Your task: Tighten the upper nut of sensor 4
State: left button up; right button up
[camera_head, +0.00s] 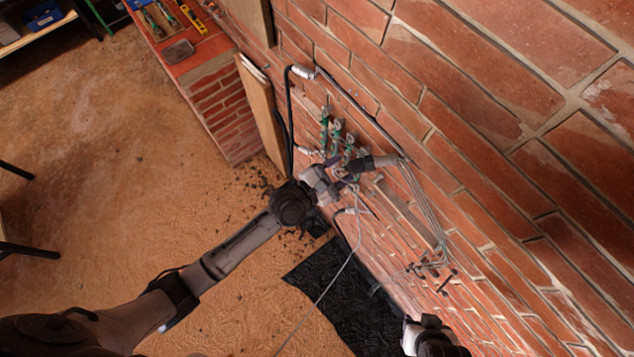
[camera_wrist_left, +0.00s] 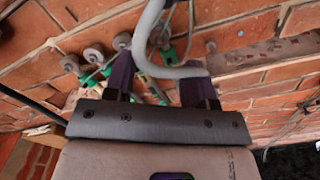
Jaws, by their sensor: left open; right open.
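Several sensors with green bodies and grey metal nuts (camera_head: 337,128) sit in a row on the brick wall; I cannot tell which is sensor 4. In the left wrist view, green sensor parts and round grey nuts (camera_wrist_left: 93,55) show beyond the fingers. My left gripper (camera_head: 348,174) is at the near end of the row, close to the wall. In its wrist view the two dark purple fingers (camera_wrist_left: 158,78) are apart, with a bent grey pipe or cable (camera_wrist_left: 148,55) in front of and between them. My right gripper (camera_head: 428,336) is at the bottom edge, partly cut off, away from the sensors.
A black cable (camera_head: 349,92) loops around the sensors. Grey cables (camera_head: 424,205) hang along the wall (camera_head: 480,110) at right. A wooden board (camera_head: 262,120) leans by a brick ledge with tools (camera_head: 168,16). A black mat (camera_head: 355,290) lies on the open floor (camera_head: 150,190).

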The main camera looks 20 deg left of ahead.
pick_arm(q)
jog(key=b+v, duration=0.1)
jog(key=v, duration=0.7)
jog(key=shift+s, duration=0.15)
jog(key=shift+a, duration=0.1)
